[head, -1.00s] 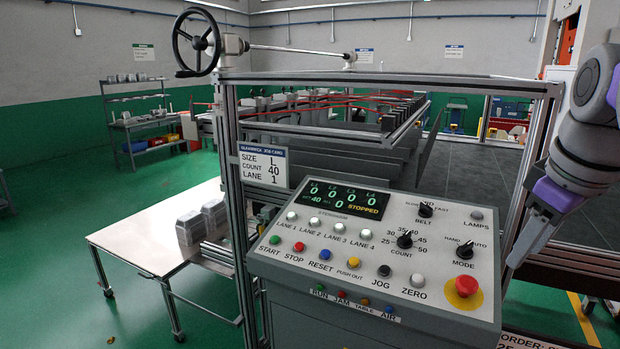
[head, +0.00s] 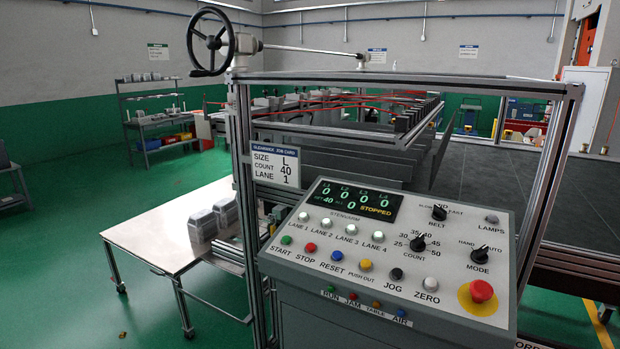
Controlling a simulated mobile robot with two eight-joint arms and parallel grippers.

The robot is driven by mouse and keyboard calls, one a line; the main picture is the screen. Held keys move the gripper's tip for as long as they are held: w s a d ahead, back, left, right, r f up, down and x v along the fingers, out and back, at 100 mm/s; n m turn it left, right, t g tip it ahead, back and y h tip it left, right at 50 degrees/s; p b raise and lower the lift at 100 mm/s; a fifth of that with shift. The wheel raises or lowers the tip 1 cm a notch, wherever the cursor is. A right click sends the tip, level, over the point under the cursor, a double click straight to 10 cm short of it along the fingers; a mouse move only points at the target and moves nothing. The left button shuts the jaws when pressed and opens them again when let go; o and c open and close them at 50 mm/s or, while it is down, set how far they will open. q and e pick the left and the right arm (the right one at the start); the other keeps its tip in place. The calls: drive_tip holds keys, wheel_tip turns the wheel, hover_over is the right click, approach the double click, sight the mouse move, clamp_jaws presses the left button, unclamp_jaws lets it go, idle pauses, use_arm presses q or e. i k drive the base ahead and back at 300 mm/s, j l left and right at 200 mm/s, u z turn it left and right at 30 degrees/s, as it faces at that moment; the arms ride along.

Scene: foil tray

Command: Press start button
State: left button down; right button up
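The green start button (head: 286,240) is at the left end of the button row on the sloped grey control panel (head: 450,272), above the label START. A red stop button (head: 311,247) and a blue reset button (head: 338,256) sit to its right. The panel's display (head: 352,200) reads STOPPED, with zeros for the lanes and 40 for the set count. Neither of my grippers is in the head view, and nothing covers the start button.
A red emergency knob (head: 481,291) on a yellow disc is at the panel's right. A handwheel (head: 211,42) stands at the frame's upper left corner. Green floor lies open further left.

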sight(285, 239)
drive_tip(key=l+u, duration=0.1)
drive_tip(key=l, duration=0.35)
drive_tip(key=k+l+u, duration=0.1)
drive_tip(key=l, duration=0.35)
drive_tip(key=l+u, duration=0.1)
drive_tip(key=l, duration=0.3)
drive_tip(key=k+l+u, duration=0.15)
drive_tip(key=l, duration=0.3)
drive_tip(key=k+l+u, duration=0.1)
drive_tip(key=l, duration=0.3)
